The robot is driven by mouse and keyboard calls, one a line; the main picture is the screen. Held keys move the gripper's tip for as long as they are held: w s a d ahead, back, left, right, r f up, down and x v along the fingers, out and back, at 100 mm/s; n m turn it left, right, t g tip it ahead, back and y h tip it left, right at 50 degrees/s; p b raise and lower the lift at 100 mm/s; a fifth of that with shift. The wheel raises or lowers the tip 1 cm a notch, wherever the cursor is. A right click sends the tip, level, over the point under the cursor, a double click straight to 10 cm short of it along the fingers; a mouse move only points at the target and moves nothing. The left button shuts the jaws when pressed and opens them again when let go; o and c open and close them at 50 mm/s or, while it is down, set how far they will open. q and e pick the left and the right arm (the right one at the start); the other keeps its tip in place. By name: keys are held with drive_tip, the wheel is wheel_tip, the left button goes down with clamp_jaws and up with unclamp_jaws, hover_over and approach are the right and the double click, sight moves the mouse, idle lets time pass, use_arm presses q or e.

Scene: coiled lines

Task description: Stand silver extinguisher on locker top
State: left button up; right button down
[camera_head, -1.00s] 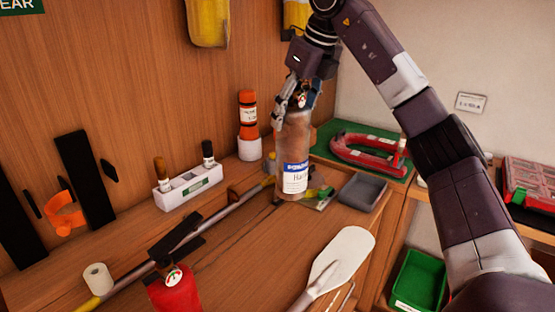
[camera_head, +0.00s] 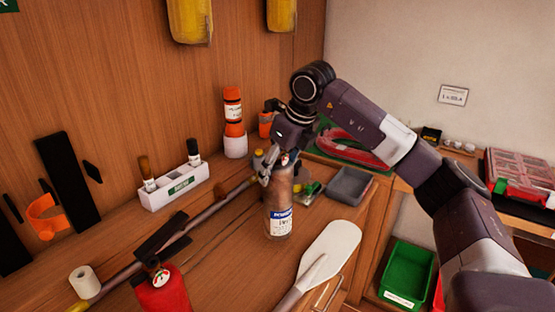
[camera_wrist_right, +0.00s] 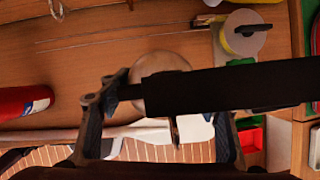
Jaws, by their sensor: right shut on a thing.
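The silver extinguisher (camera_head: 279,205), brownish-grey with a blue and white label, is upright at the middle of the wooden locker top (camera_head: 225,265). Its base appears at or just above the wood; I cannot tell if it touches. My right gripper (camera_head: 276,168) is shut on its head from above. In the right wrist view, the round body (camera_wrist_right: 163,85) shows between the fingers (camera_wrist_right: 160,112), partly hidden by a black bar. My left gripper is not in view.
A red extinguisher (camera_head: 165,291) stands front left. A white paddle (camera_head: 330,248) lies close on the right. A long pole (camera_head: 205,218) runs behind. A white holder (camera_head: 175,187), grey tray (camera_head: 349,186) and red coil (camera_head: 350,144) sit further back. Bare wood lies left of the silver extinguisher.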

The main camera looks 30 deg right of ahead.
sight(278, 183)
drive_tip(key=shift+f, duration=1.85)
drive_tip(key=c, duration=1.1)
unclamp_jaws()
drive_tip(key=shift+f, duration=0.25)
drive_tip(key=shift+c, duration=0.2)
drive_tip(key=o, duration=0.5)
drive_tip(key=shift+s+a+r, duration=0.1)
drive_tip(key=shift+s, duration=0.05)
drive_tip(key=shift+r, duration=0.1)
drive_tip(key=b+v, duration=0.1)
drive_tip(key=v, duration=1)
drive_tip(key=shift+s+r, duration=0.15)
drive_tip(key=shift+r, duration=0.25)
